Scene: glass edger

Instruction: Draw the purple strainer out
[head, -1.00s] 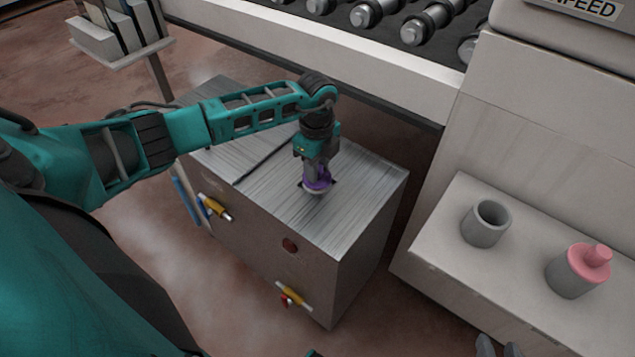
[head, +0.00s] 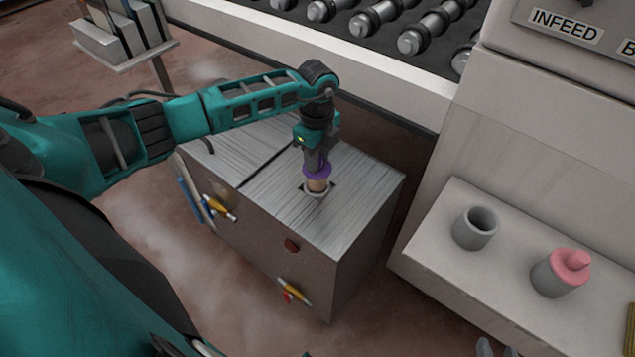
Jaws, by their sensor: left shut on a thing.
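The purple strainer (head: 316,172) stands upright in an opening in the top of the metal box (head: 362,200). My left gripper (head: 317,163) points down and is shut on the strainer's purple top. My right gripper cannot be made out as open or shut; only dark grey tips (head: 495,348) show at the bottom edge.
A white ledge (head: 430,225) at the right holds an empty grey cup (head: 475,229) and a grey cup with a pink strainer (head: 571,264) in it. The roller conveyor's pale edge (head: 330,75) runs behind my left arm.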

